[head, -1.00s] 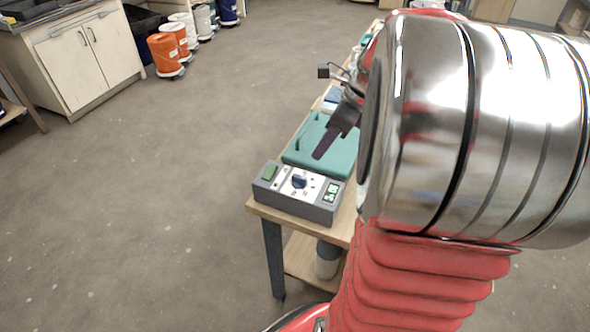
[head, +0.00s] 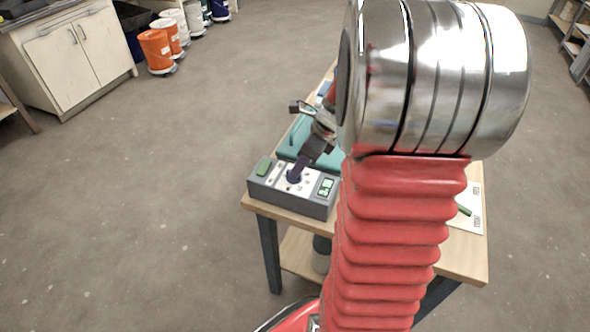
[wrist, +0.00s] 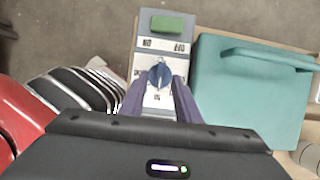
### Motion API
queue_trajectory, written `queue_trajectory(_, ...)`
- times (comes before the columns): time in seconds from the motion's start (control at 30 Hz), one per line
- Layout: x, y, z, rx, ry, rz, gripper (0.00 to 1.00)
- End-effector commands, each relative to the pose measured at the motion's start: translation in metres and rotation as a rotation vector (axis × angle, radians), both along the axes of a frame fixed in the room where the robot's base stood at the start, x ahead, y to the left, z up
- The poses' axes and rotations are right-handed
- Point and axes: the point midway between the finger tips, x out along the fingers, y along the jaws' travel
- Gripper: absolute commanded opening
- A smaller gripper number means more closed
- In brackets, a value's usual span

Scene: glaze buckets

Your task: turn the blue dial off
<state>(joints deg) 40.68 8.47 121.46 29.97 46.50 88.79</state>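The blue dial (wrist: 160,73) is a round knob with a raised grip, on the white panel of a grey control box (wrist: 146,54). In the wrist view its grip runs roughly up and down the picture. My gripper (wrist: 160,84) is open, with its two purple fingers on either side of the dial and a gap between them. Whether either finger touches the dial I cannot tell. In the head view the gripper (head: 295,177) points down at the control box (head: 308,205), and its fingers mostly hide the dial.
A green switch (head: 264,167) sits at the box's left end and a green-lit display (head: 326,187) at its right. A teal case (head: 292,145) stands right behind the box on the wooden table (head: 460,262).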

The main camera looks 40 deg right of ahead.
Motion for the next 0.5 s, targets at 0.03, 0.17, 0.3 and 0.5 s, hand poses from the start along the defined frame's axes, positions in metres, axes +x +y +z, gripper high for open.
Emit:
queue_trajectory(0.03,0.002,0.002,-0.007,0.003,0.003,0.002,0.30)
queue_trajectory(0.17,0.005,0.003,-0.016,0.000,0.001,0.000,0.30)
queue_trajectory(0.3,0.007,0.004,-0.020,0.001,0.000,0.000,0.30)
queue_trajectory(0.5,0.007,0.004,-0.020,0.000,0.000,0.001,0.30)
